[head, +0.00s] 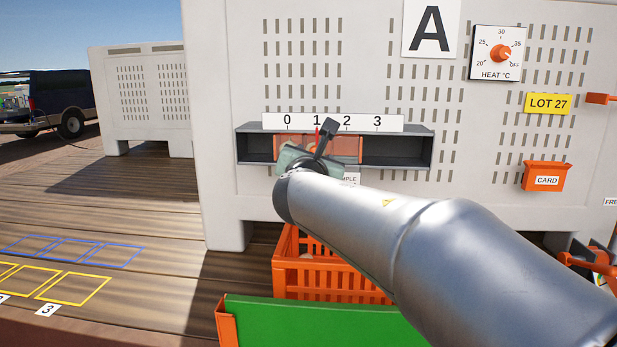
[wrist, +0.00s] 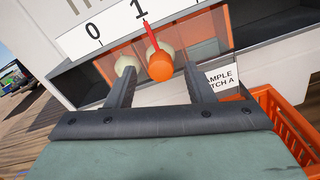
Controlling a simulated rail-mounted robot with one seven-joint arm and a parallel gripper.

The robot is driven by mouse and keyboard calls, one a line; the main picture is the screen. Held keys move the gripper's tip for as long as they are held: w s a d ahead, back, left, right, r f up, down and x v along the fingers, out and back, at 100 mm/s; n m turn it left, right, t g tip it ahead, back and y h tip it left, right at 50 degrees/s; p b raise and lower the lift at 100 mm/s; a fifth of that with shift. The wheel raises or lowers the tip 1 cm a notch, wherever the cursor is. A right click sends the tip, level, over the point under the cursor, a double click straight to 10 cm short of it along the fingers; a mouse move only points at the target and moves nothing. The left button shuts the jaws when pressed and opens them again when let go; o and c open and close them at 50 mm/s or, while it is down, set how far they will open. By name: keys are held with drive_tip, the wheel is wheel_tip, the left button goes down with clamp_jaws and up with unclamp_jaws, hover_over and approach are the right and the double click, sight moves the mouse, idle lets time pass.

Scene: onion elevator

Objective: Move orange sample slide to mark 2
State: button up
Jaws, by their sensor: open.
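The orange sample slide (head: 347,149) is a see-through orange panel in a dark slot under a white scale (head: 390,123) marked 0 to 3. Its red pointer (wrist: 150,36) stands at or just right of mark 1, and mark 2 (head: 347,121) lies to the right. The round orange knob (wrist: 160,66) of the slide faces me. My gripper (wrist: 159,70) is open, with one finger on each side of the knob in the wrist view; I see no contact. In the head view, my gripper (head: 312,150) hides the knob and part of the slide.
Pale round shapes, probably onions (wrist: 126,64), show behind the panel. The slot's right part (head: 398,150) is empty. A heat dial (head: 501,54) and card holder (head: 546,176) are on the wall at right.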

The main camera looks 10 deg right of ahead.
drive_tip(key=b+v, duration=0.1)
drive_tip(key=v, duration=1.2)
drive_tip(key=shift+s, duration=0.2)
drive_tip(key=shift+a, duration=0.1)
